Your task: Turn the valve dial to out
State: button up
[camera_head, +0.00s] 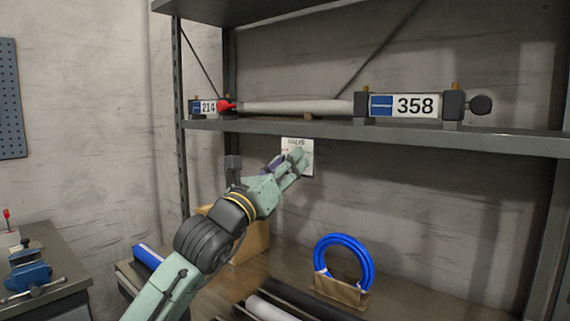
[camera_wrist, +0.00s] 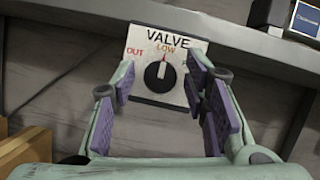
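The valve panel (camera_wrist: 143,44) is a white plate on the wall, reading VALVE, with OUT at left and LOW at top; the label at right is mostly hidden by a finger. Its round black dial (camera_wrist: 160,77) has a raised grip bar standing nearly upright, with a red mark by LOW. In the head view the panel (camera_head: 304,144) hangs just under the shelf, and my gripper hides the dial. My gripper (camera_wrist: 161,86) is open, its purple-padded fingers on either side of the dial. It also shows in the head view (camera_head: 295,163). I cannot tell whether either finger touches the dial.
A metal shelf (camera_head: 330,131) runs just above the panel and bears a grey lance (camera_head: 300,107) with labels 214 and 358. Below are a blue coiled hose (camera_head: 367,263) and a cardboard box (camera_head: 258,238) on the bench. Bare wall lies right of the panel.

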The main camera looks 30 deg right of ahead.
grip_shut()
jog(key=shift+n, duration=0.3)
jog(key=shift+s+r+n+t+y+p, duration=0.1)
jog(key=shift+n+t+y+p, duration=0.45)
jog(key=shift+n, duration=1.9)
jog(key=shift+s+n+t+y+p, duration=0.1)
jog(key=shift+n+t+y, duration=0.5)
jog(key=shift+n+y, duration=1.3)
jog(key=shift+r+n+t+y+p, duration=0.1)
jog(key=shift+n+t+y+p, duration=0.3)
jog(key=shift+n, duration=2.55)
jog(key=shift+f, duration=0.1)
jog(key=shift+o, duration=0.7)
grip_release()
